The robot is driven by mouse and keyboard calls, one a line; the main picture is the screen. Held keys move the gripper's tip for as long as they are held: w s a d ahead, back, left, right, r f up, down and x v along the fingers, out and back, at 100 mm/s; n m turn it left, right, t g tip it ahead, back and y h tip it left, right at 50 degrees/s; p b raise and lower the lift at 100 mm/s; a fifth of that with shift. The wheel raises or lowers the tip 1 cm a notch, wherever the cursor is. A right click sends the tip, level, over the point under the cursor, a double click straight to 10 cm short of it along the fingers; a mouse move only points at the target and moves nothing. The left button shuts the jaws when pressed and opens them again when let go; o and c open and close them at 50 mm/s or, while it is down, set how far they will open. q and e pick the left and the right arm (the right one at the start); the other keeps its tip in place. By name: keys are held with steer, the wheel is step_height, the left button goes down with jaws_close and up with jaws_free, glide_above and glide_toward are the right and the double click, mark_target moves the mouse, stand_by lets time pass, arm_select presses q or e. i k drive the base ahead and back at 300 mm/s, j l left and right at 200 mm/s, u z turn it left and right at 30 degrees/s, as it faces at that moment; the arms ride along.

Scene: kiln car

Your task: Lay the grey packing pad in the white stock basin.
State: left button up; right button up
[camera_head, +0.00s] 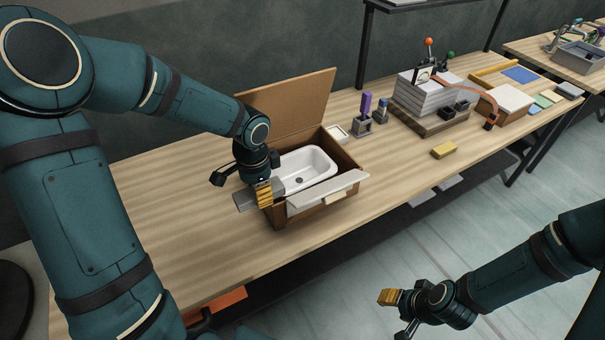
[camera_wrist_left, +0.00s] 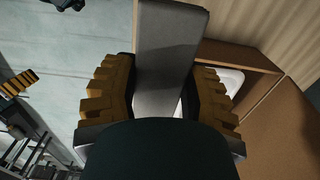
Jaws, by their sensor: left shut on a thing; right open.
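The white stock basin (camera_head: 318,160) sits inside an open brown box (camera_head: 346,150) on the bench, with its drain hole visible. My left gripper (camera_head: 264,194) is at the box's left front corner, shut on the grey packing pad (camera_head: 243,201). In the left wrist view the pad (camera_wrist_left: 168,40) is a flat grey strip between the yellow fingers (camera_wrist_left: 160,95), and part of the basin (camera_wrist_left: 233,80) shows behind the right finger. In the head view, the gripper hides the pad's middle. My right gripper (camera_head: 398,312) is open and empty, out over the floor in front of the bench.
The box's brown lid (camera_head: 292,103) stands open at the back. A pale flap (camera_head: 330,190) leans out along its front. The bench's left part (camera_head: 170,190) is clear.

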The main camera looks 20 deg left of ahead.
mark_target(300, 180)
steer(key=i, duration=0.85)
